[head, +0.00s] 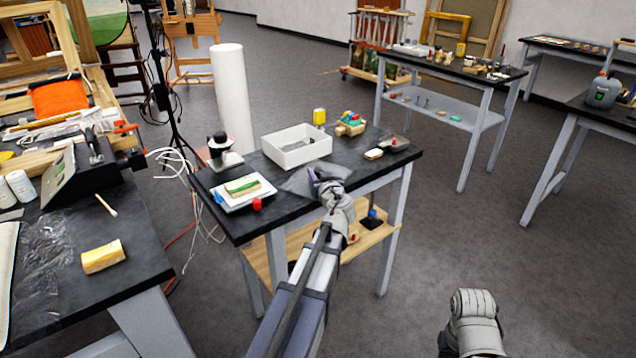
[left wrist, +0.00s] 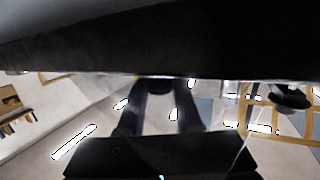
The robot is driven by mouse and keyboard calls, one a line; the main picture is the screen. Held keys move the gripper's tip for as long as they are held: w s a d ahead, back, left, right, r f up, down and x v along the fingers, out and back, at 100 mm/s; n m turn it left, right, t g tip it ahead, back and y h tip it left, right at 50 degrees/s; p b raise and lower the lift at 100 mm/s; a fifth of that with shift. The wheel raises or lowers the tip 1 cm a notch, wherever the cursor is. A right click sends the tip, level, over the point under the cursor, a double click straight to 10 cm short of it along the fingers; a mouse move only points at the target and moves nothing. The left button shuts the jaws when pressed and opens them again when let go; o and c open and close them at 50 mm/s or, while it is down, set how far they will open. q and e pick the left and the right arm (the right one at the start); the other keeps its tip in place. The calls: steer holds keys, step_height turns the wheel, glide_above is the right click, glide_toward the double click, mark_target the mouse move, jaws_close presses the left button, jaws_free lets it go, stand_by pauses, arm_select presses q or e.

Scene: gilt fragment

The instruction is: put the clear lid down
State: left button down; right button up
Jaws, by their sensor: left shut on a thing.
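The clear lid (head: 299,184) is a thin see-through sheet at the front of the black-topped middle table. My left gripper (head: 322,178) is shut on it at its right side. In the left wrist view my left gripper (left wrist: 168,88) shows as two dark fingers, with faint see-through lid edges beside them. I cannot tell whether the lid touches the tabletop. My right gripper does not show; only a grey part of my right arm is at the lower right in the head view.
An open white box (head: 297,158) stands just behind the lid. A white tray (head: 262,196) with a green-topped block is to the left, with a red piece (head: 257,204) near it. A yellow container (head: 319,117), a coloured-top block (head: 350,128) and small items stand at the right.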

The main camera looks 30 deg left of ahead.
arm_select(q)
steer(key=shift+f, duration=0.1)
steer(key=shift+f, duration=0.1)
steer(key=shift+f, duration=0.15)
steer(key=c, duration=0.6)
jaws_free()
steer(key=v, duration=0.7)
steer(key=shift+d+f, duration=0.25)
steer(key=shift+d, duration=0.35)
